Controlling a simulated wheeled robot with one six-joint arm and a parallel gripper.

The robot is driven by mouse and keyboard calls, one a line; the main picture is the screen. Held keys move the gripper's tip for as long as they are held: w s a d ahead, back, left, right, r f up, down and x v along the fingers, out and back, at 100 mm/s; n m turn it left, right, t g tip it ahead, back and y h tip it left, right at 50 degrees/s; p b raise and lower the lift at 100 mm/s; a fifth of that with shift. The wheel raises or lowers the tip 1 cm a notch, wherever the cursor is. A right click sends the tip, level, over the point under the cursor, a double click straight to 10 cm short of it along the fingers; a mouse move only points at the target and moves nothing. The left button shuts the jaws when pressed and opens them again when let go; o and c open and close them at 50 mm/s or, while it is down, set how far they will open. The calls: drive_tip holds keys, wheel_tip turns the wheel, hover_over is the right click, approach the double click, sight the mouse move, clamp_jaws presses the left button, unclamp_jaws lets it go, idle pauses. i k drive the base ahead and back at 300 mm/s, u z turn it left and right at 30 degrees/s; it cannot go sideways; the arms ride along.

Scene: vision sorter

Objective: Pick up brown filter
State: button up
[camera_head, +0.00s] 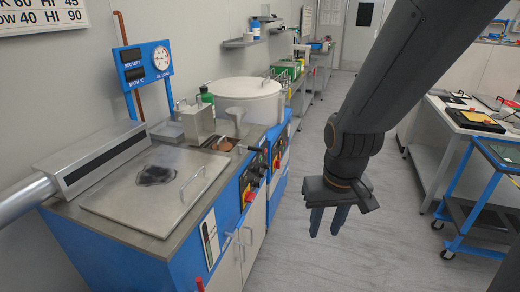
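A small brown round thing (226,146), which looks like the brown filter, lies on the steel worktop between the metal box and the large white drum. It is small in view, so I cannot make out its exact shape. My gripper (328,222) hangs over the floor, to the right of the blue bench and well apart from the brown thing. Its two blue-grey fingers point down with a gap between them, and nothing is held.
The blue bench (256,215) carries a hinged steel lid (130,205), a metal box (196,122), a white drum (247,98) and a gauge panel (145,64). Knobs stick out from its front. A blue cart (485,215) stands right. Grey floor between is clear.

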sight(226, 147)
drive_tip(key=z, duration=0.8)
drive_tip(key=i, duration=2.45)
drive_tip(key=u, duration=3)
drive_tip(key=i, duration=0.5)
drive_tip(key=z, duration=0.05)
